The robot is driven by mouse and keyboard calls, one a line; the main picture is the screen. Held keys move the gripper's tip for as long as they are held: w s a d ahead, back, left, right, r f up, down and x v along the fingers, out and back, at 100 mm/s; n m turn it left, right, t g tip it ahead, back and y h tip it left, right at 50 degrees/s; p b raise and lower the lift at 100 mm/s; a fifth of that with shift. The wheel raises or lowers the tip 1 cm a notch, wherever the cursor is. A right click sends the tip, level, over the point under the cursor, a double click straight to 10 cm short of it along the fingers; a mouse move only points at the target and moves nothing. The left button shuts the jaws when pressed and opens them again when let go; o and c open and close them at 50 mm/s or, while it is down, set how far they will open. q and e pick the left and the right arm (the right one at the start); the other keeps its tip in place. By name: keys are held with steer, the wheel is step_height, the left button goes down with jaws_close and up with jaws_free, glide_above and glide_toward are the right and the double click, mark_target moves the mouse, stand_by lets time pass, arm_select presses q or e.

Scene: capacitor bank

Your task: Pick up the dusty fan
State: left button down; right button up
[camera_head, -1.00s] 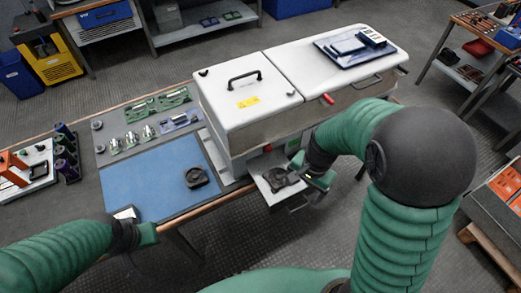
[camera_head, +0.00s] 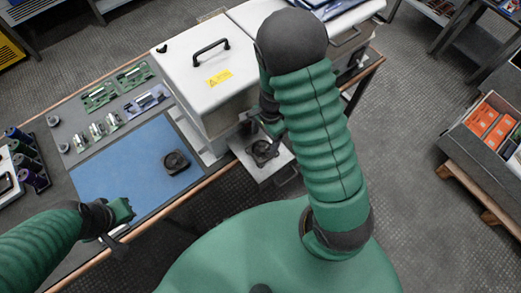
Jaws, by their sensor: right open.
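Two dark square fans are in view. One fan (camera_head: 175,162) lies flat on the blue mat (camera_head: 125,168). The other fan (camera_head: 263,153) sits on the pale tray (camera_head: 250,165) at the front of the white machine (camera_head: 207,75). I cannot tell from this view which one is dusty. My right gripper (camera_head: 274,131) is open, just behind and above the fan on the tray, partly hidden by my own arm; I see nothing held in it. My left gripper (camera_head: 128,212) is over the mat's front edge, apart from both fans; its jaws are unclear.
Green boards and silver capacitors (camera_head: 105,125) line the bench behind the mat. A rack of dark cylinders (camera_head: 25,160) stands at the left. The machine rises close behind the tray. A crate of orange boxes (camera_head: 490,122) is at the right. The floor between is clear.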

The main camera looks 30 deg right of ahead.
mark_target(262, 149)
steer(key=f, duration=0.2)
steer(key=s+f, duration=0.1)
steer(key=f, duration=0.1)
steer(key=shift+a+b, duration=0.2)
steer(key=shift+b, duration=0.1)
steer(key=shift+w+a+f, duration=0.1)
steer(key=shift+w+f, duration=0.05)
steer(key=shift+f, duration=0.2)
steer(key=shift+w+a, duration=0.15)
steer(key=shift+a, duration=0.2)
steer(key=c, duration=0.4)
steer(key=shift+d, duration=0.2)
steer(key=c, duration=0.8)
